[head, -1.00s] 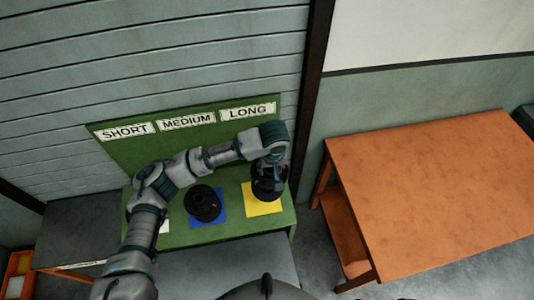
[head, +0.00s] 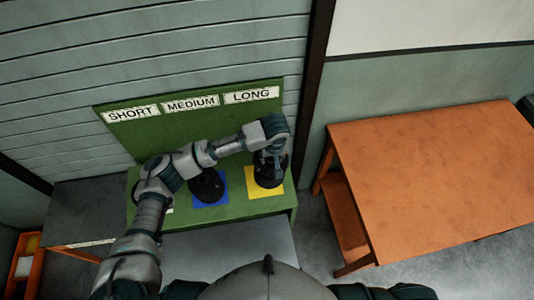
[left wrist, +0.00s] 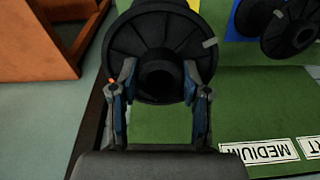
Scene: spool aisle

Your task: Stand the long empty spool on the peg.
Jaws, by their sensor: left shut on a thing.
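A black spool (head: 268,173) is at the yellow square (head: 264,190) under the LONG sign, on the green stand. My left gripper (head: 273,157) is above it, shut on its upper part. In the left wrist view the two fingers (left wrist: 159,78) lie on either side of the spool's round hub, in front of its wide black flange (left wrist: 130,42). The peg is hidden, so I cannot tell whether the spool is around it or just above it. My right gripper is not in view.
Another black spool (head: 206,186) stands on the blue square (head: 223,194), close left of the held one. The green backboard (head: 195,124) with its signs rises behind. An orange table (head: 440,180) stands to the right, with a floor gap between.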

